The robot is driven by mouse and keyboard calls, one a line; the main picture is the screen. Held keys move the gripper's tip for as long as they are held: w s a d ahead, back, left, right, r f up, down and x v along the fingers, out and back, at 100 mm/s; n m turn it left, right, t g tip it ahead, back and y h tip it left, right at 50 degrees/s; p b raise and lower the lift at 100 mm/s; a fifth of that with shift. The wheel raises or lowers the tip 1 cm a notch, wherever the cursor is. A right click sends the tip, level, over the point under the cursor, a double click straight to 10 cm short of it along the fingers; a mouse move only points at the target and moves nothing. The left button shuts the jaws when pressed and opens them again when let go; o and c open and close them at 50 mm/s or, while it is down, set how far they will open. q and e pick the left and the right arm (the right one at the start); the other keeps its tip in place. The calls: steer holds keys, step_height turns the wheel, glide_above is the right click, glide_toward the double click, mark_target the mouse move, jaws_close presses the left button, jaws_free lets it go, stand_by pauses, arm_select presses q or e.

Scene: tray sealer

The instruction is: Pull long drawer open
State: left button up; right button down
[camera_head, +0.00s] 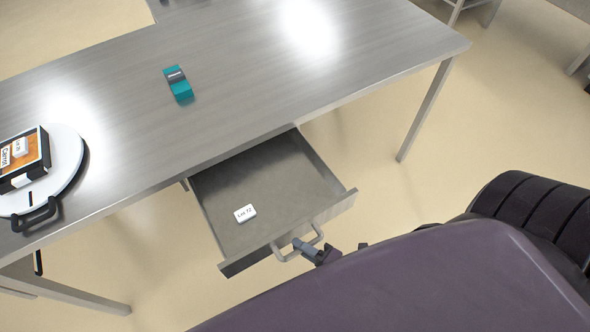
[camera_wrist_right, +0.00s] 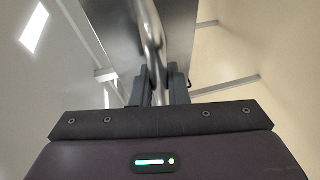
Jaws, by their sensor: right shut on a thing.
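The long drawer (camera_head: 290,166) under the metal table stands pulled out, and its inside shows. A small white labelled block (camera_head: 245,213) lies in it. The drawer's metal handle (camera_head: 285,256) is on its front face. My right gripper (camera_head: 308,248) is at the handle, coming from the lower right. In the right wrist view, the handle bar (camera_wrist_right: 152,50) runs between the two dark fingers (camera_wrist_right: 160,88), which are shut on it. My left gripper does not show in the head view.
The metal table (camera_head: 240,70) carries a teal and dark item (camera_head: 178,83) and, at the left, a white round plate (camera_head: 68,150) with a carrot box (camera_head: 38,160). A black handle (camera_head: 36,215) is at the plate's front. Table legs (camera_head: 425,110) stand on open floor.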

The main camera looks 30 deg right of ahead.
steer(key=shift+s, duration=0.35)
steer(key=c, duration=1.4)
jaws_free()
steer(key=b+v, duration=0.1)
steer(key=v, duration=0.7)
steer(key=shift+w, duration=0.1)
